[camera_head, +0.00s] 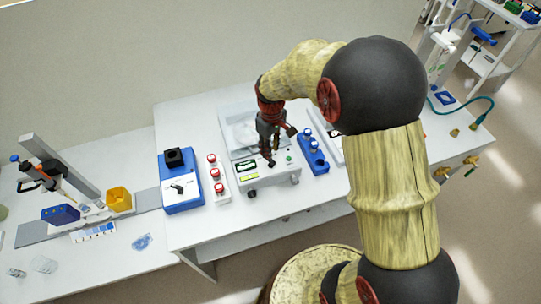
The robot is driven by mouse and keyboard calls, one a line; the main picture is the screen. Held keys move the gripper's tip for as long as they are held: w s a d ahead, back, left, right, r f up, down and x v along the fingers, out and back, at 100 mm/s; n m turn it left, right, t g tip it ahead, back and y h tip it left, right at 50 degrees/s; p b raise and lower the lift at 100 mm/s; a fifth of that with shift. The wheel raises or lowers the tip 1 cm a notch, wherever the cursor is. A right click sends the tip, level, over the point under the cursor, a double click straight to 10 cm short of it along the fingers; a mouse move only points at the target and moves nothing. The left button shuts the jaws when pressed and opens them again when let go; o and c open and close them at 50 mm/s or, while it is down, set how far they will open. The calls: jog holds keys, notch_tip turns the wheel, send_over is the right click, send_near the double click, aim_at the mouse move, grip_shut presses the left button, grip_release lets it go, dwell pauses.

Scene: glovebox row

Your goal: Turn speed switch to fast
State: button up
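A white bench machine (268,176) stands in the middle of the table, with yellow-green displays (246,168) and a green button (289,158) on its sloped front panel. My gripper (269,153) points down over this panel, between the displays and the green button. A small dark part shows right at its fingertips; I cannot tell whether it is a switch or whether they touch it. The finger opening is too small to judge. To the left, a blue box (183,196) has a black top piece and a small dark lever or knob on a white plate. No switch label is readable.
A white strip with several red-topped pieces (215,172) stands between the blue box and the machine. A blue rack (313,155) with vials is close on the machine's right. A yellow bin (118,199) stands at far left. The table front is mostly clear.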

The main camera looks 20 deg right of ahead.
jog(key=shift+s+f, duration=0.1)
jog(key=shift+f, duration=2.35)
jog(key=c, duration=0.3)
jog(key=c, duration=0.4)
grip_shut()
